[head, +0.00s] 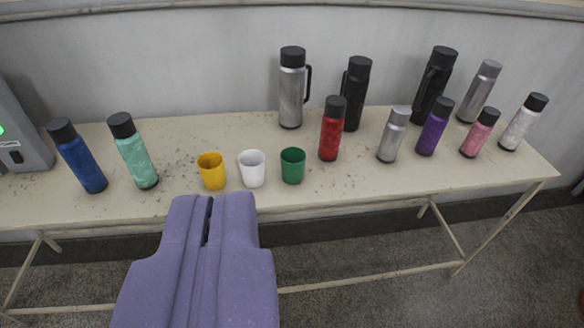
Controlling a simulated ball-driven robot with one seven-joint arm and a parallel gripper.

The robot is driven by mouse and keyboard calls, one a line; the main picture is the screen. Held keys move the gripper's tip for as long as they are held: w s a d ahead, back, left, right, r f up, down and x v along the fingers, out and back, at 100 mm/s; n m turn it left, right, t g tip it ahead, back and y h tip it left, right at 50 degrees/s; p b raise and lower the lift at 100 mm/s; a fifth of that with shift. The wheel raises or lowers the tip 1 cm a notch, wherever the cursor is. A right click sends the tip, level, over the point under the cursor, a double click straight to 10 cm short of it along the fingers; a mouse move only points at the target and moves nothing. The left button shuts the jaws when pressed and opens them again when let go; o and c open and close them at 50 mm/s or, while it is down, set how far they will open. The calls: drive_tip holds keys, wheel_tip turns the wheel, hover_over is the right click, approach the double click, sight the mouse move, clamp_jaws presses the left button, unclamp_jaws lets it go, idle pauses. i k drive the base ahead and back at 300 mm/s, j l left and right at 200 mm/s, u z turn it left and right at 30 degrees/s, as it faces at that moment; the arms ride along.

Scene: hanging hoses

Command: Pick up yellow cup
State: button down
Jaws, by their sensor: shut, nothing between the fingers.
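The yellow cup (211,172) stands upright on the cream table (380,187) near its front edge, with its open top up. It is the leftmost of three cups. My gripper (212,200) is the purple shape at the bottom middle, with its two fingers together and nothing held. In the picture its fingertips lie just below the yellow cup. The gap in depth between them is hard to judge. The cup appears unobstructed.
A white cup (252,169) and a green cup (292,166) stand right of the yellow cup. A mint bottle (134,153) and a blue bottle (78,158) stand to its left. A red bottle (331,130) and several more bottles fill the right. A grey machine (18,130) is at far left.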

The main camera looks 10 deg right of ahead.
sight(210, 165)
drive_tip(key=i+j, duration=0.45)
drive_tip(key=i, duration=0.15)
drive_tip(key=i+j, duration=0.45)
drive_tip(key=i, duration=0.2)
drive_tip(key=i+j, duration=0.4)
drive_tip(key=i, duration=0.2)
drive_tip(key=z, duration=0.05)
